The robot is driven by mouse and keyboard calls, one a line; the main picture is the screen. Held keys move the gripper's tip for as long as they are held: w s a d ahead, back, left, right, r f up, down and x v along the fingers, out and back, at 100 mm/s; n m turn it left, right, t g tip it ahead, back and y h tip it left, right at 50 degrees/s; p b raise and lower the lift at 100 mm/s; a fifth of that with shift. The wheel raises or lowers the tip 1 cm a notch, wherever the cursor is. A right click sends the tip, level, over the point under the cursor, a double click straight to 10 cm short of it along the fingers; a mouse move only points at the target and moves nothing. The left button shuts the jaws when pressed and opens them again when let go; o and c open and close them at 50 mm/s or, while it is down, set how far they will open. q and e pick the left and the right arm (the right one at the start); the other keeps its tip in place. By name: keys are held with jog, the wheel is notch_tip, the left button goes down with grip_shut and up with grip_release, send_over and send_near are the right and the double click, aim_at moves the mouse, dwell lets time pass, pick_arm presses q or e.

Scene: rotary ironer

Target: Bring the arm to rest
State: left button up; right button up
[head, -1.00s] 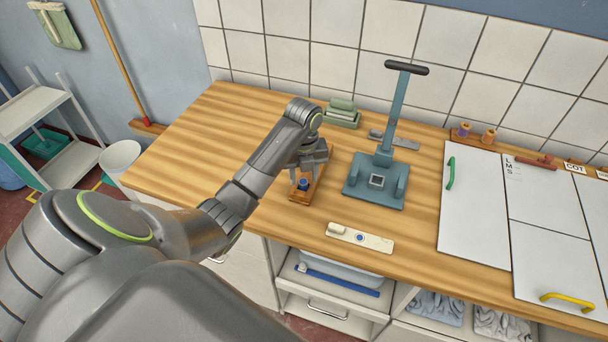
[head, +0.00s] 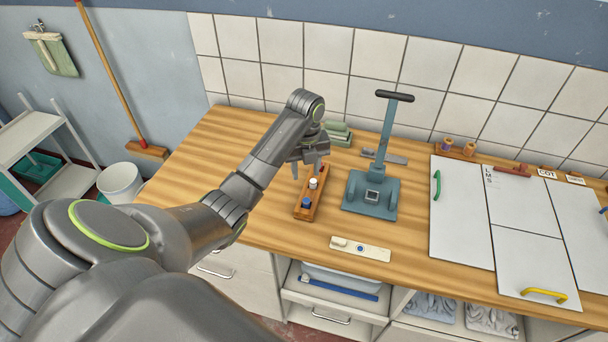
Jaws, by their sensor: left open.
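My left arm reaches in from the left over the wooden counter (head: 240,140). Its gripper (head: 308,164) is open, with its fingers pointing down and no object visible between them. It is over or just behind the back end of a small orange-brown wooden holder (head: 310,207). The holder carries a blue piece (head: 305,203) and a white-topped piece (head: 313,183). The fingertips look apart from these pieces, but the exact height is hard to tell. My right gripper is not in view.
A blue-grey press stand with a tall lever (head: 370,195) stands right of the gripper. Green folded cloths (head: 338,133) lie behind it. A cream control panel (head: 360,249) is at the front edge. White boards (head: 460,210) cover the right side. The counter's left part is clear.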

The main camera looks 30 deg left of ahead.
pick_arm(q)
jog(key=s+d+f+n+t, duration=0.1)
jog(key=s+f+n, duration=0.4)
jog(key=s+n, duration=0.15)
jog(key=s+d+f+n+t, duration=0.1)
jog(key=s+f+n, duration=0.35)
jog(key=s, duration=0.35)
jog(key=s+d+r+n+t+y, duration=0.1)
jog(key=s+r+n, duration=0.1)
jog(key=s+n, duration=0.65)
jog(key=s+r+n+t+y, duration=0.1)
jog(key=s+r+n, duration=0.1)
jog(key=s+n, duration=0.65)
notch_tip(320, 180, down, 32)
jog(key=s+a+m+g+b, duration=0.1)
jog(key=g+b, duration=0.1)
jog(key=b, duration=0.6)
jog(key=s+f+b, duration=0.3)
jog(key=s+f, duration=0.4)
jog(key=f, duration=0.4)
jog(key=s+d+f+h+b, duration=0.1)
jog(key=s+f+b, duration=0.2)
jog(key=s+f, duration=0.5)
notch_tip(320, 180, down, 4)
jog(key=shift+r+g+b, duration=0.1)
jog(key=shift+g+b, duration=0.2)
jog(key=shift+g, duration=0.1)
